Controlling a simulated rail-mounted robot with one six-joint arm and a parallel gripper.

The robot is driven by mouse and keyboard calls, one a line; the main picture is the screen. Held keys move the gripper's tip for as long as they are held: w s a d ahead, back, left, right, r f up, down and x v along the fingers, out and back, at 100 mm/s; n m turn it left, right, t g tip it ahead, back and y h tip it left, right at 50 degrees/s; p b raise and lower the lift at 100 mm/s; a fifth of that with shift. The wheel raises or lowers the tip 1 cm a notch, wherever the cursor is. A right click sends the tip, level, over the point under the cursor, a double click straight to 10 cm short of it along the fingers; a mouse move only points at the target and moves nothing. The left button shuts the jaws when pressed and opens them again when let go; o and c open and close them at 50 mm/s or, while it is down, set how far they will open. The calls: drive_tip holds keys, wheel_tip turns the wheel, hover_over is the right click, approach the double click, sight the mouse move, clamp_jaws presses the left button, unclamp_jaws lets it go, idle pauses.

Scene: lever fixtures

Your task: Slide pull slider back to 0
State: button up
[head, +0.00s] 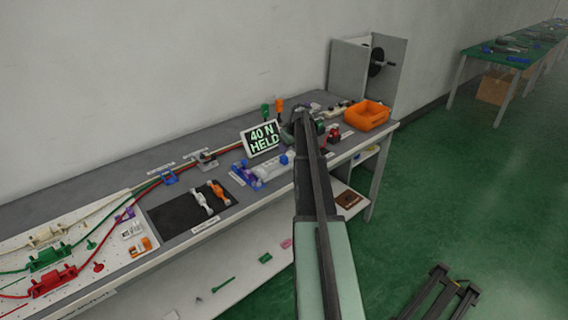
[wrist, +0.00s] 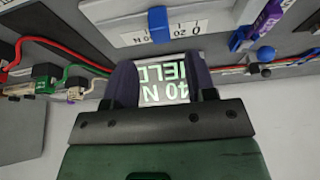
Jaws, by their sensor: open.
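A light panel with a printed scale (wrist: 190,27) shows "0", "20" and "N" upside down at the top of the wrist view. A blue slider block (wrist: 158,24) sits on it, just beyond the "20 N" print. A lit display (wrist: 165,78) reads "40 N HELD" and appears inverted between my fingers; the same display (head: 263,138) is upright in the head view. My gripper (wrist: 164,82) is open, its two dark fingers apart with nothing visibly held. It appears apart from the blue block. In the head view my arm hides the gripper's fingertips.
Red and green cables (wrist: 60,48) run at left. An orange bin (head: 367,115) stands at the bench's right end. A black mat (head: 180,215) holds white and orange parts.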

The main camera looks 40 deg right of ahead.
sight(284, 157)
drive_tip(key=b+x, duration=0.5)
drive_tip(key=x, duration=0.3)
drive_tip(key=shift+s+b, duration=0.1)
drive_tip(key=shift+b, duration=0.2)
drive_tip(key=shift+r, duration=0.2)
drive_tip(key=c, duration=0.8)
drive_tip(key=shift+a, duration=2.9)
drive_tip(key=o, duration=0.8)
drive_tip(key=shift+a, duration=0.15)
drive_tip(key=shift+r, duration=0.1)
